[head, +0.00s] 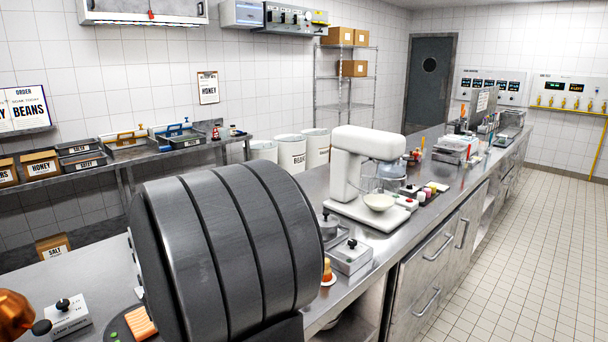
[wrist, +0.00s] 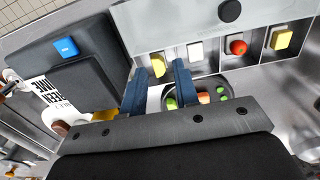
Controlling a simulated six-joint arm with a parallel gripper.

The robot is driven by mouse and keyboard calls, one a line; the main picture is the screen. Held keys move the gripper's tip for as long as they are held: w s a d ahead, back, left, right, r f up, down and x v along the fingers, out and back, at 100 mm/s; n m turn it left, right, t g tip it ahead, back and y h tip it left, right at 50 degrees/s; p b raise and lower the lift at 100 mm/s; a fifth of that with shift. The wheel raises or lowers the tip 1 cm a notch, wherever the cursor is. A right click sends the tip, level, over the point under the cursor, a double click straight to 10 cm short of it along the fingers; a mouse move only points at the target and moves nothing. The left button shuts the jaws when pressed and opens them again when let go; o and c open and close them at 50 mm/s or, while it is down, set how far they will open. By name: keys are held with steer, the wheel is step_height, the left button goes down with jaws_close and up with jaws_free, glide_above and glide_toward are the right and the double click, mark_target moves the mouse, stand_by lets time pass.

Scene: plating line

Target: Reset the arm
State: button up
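My gripper (wrist: 160,85) shows in the wrist view as two blue fingers standing apart, with nothing seen held between them. Beyond the fingertips is a grey tray (wrist: 180,15) with a row of compartments holding yellow, white and red pieces. A dark round plate (wrist: 237,88) with green and orange pieces lies partly hidden behind the right finger and the gripper's body. In the head view a large dark grey ribbed part, apparently my own arm, fills the front. My gripper cannot be made out there.
A white stand mixer (head: 365,160) with a bowl (head: 379,202) stands on the steel counter. A small grey box with a knob (head: 348,257) and a copper object (head: 14,312) are nearer. Trays line the left shelf (head: 200,150). The tiled floor (head: 520,250) at right is clear.

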steer(key=a+f, duration=0.1)
steer(key=a, duration=0.1)
steer(key=a+f, duration=0.1)
steer(key=a, duration=0.1)
steer(key=s+a+f, duration=0.1)
steer(key=a, duration=0.1)
steer(key=shift+f, duration=0.4)
steer(key=f, duration=0.1)
steer(key=a+f, duration=0.1)
steer(key=f, duration=0.1)
steer(key=shift+s+a, duration=0.1)
steer(key=shift+s, duration=0.05)
steer(key=shift+f, duration=0.5)
